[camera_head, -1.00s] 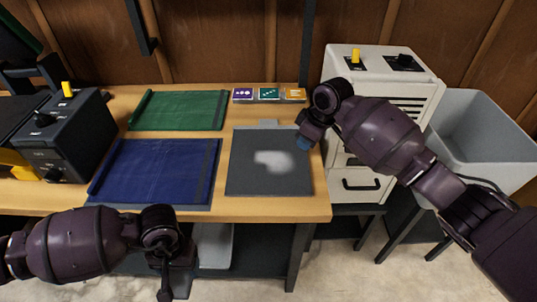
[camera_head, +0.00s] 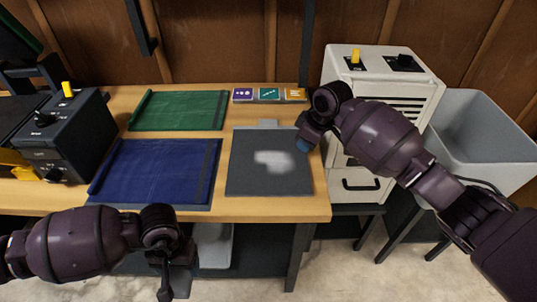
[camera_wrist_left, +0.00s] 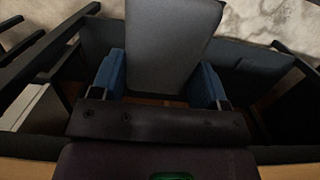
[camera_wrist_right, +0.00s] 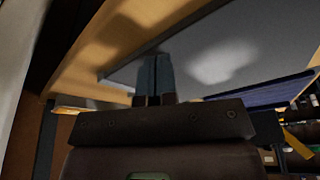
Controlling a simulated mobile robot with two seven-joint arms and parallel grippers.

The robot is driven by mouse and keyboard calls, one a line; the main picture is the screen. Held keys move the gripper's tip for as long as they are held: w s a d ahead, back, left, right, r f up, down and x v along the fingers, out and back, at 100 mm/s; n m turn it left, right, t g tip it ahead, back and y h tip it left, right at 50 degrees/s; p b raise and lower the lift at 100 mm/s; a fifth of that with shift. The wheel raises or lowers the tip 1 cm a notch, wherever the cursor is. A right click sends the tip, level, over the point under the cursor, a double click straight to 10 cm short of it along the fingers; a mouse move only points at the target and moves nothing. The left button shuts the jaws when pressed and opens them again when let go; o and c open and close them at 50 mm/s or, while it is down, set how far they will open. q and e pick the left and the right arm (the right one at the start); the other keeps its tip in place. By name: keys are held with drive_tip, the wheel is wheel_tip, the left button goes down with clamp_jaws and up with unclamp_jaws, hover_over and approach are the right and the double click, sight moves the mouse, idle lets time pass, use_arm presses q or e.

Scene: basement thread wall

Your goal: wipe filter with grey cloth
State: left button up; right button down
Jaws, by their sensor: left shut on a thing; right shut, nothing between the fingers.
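The filter (camera_head: 240,182) is a flat dark grey panel with a tab at its far edge, lying on the workbench. A whitish dusty patch (camera_head: 274,161) marks its middle; it also shows in the right wrist view (camera_wrist_right: 222,62). My right gripper (camera_head: 303,146) is shut and empty at the panel's right edge; its closed blue fingers show in the right wrist view (camera_wrist_right: 154,76). My left gripper (camera_head: 176,284) is low in front of the bench's front edge. In the left wrist view a grey cloth (camera_wrist_left: 172,45) is held between its blue fingers.
A blue mat (camera_head: 150,168) and a green mat (camera_head: 178,110) lie left of the filter. A black control box (camera_head: 65,135) is at the left, a white cabinet (camera_head: 372,66) and grey bin (camera_head: 477,150) at the right.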

use_arm(q)
drive_tip(key=shift+t, duration=0.4)
drive_tip(key=shift+w+r+p, duration=0.25)
drive_tip(key=shift+r+p, duration=0.2)
drive_tip(key=shift+r, duration=0.5)
drive_tip(key=shift+w+r+p, duration=0.25)
drive_tip(key=shift+r+p, duration=0.2)
drive_tip(key=shift+r, duration=0.5)
drive_tip(key=shift+w+r+p, duration=0.25)
drive_tip(key=shift+r+p, duration=0.2)
drive_tip(key=shift+r, duration=0.5)
use_arm(e)
drive_tip(key=shift+r, duration=2.85)
drive_tip(key=shift+f, duration=0.1)
